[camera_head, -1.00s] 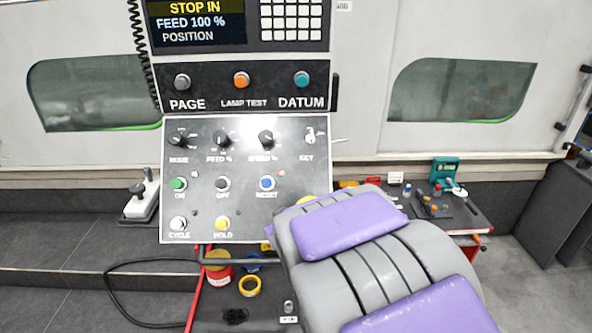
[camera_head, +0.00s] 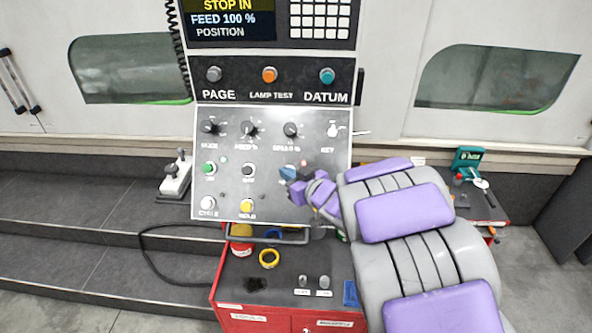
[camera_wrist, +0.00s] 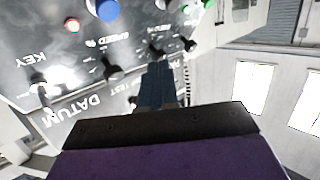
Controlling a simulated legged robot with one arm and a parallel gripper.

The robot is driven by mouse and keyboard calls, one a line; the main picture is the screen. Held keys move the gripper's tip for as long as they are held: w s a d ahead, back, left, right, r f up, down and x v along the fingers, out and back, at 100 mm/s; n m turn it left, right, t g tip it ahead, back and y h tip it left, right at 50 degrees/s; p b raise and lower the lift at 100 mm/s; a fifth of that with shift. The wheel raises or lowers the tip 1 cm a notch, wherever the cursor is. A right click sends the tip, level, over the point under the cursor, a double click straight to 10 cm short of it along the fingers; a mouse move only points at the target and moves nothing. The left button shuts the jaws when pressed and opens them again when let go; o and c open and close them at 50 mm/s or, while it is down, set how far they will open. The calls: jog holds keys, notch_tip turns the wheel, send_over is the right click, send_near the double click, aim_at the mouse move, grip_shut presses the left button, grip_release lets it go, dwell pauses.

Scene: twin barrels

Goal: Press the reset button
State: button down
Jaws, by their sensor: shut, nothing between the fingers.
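The control panel (camera_head: 225,188) stands upright ahead of me. The blue RESET button (camera_wrist: 107,9) shows at the top edge of the wrist view, where the panel looks upside down. My gripper's blue-grey fingers (camera_wrist: 158,80) are together and empty. In the wrist view their tips are below and right of the button, apart from it in the picture. I cannot tell the distance from fingertips to panel.
Close by are the green ON button (camera_head: 209,169), the dark OFF button (camera_head: 249,170) and the yellow HOLD button (camera_head: 246,205). Knobs and a key switch (camera_head: 333,130) sit above. A handle bar (camera_head: 268,238) and a red cart (camera_head: 245,318) with tape rolls are below.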

jog(key=shift+a+f, duration=0.15)
jog(key=shift+a, duration=0.15)
jog(key=w+f+b, duration=0.1)
jog(key=w+f, duration=0.4)
jog(key=w, duration=0.2)
jog(key=shift+d, duration=0.25)
jog(key=shift+w+d+f, duration=0.1)
jog(key=shift+w+f, duration=0.45)
jog(key=shift+w, duration=0.05)
dwell(3.1)
jog(key=shift+s+r+p, duration=0.4)
jog(key=shift+s+r, duration=0.15)
jog(key=shift+s, duration=0.2)
